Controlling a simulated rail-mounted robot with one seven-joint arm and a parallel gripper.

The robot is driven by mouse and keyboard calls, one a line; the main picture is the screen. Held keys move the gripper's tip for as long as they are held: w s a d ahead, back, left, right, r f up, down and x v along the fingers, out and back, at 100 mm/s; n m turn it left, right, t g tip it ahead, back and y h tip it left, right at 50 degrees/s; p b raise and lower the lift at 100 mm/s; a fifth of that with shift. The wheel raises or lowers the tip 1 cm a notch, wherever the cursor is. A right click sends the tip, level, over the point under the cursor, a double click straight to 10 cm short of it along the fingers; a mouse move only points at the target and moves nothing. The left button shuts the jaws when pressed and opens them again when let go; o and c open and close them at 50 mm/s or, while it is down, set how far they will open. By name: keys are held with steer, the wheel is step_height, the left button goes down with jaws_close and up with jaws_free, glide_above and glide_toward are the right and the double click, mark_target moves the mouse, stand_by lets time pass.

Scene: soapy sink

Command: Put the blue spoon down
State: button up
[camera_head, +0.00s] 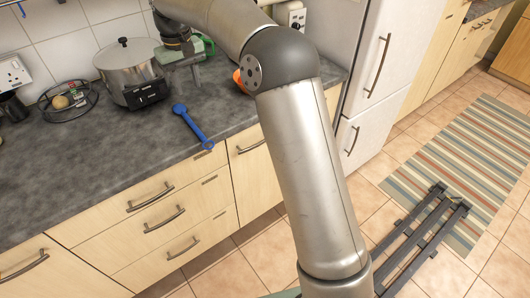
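The blue spoon (190,124) appears to lie on the dark grey countertop (95,160), close to its front edge, with one end toward the pot and the other toward the drawers. My gripper (195,78) is at the end of the arm, above and behind the spoon, beside the pot. A gap of countertop shows between my gripper and the spoon in this view. The gripper is small and partly seen side-on, so its finger opening is unclear.
A steel lidded pot (120,66) stands left of my gripper. An orange object (239,80) is partly hidden behind my arm. The front left countertop is clear. A white fridge (385,60) stands right.

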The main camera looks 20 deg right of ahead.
steer(key=s+d+f+m, duration=0.1)
steer(key=s+d+f, duration=0.2)
steer(key=s, duration=0.9)
steer(key=s+d+f+m, duration=0.1)
steer(key=s+d+f, duration=0.2)
steer(key=s+d, duration=0.6)
steer(key=s+d+f+m, duration=0.2)
steer(key=s+d, duration=0.4)
steer(key=s, duration=0.9)
steer(key=shift+s+f+t, duration=0.25)
steer(key=shift+f+t, duration=0.05)
steer(key=shift+f, duration=0.35)
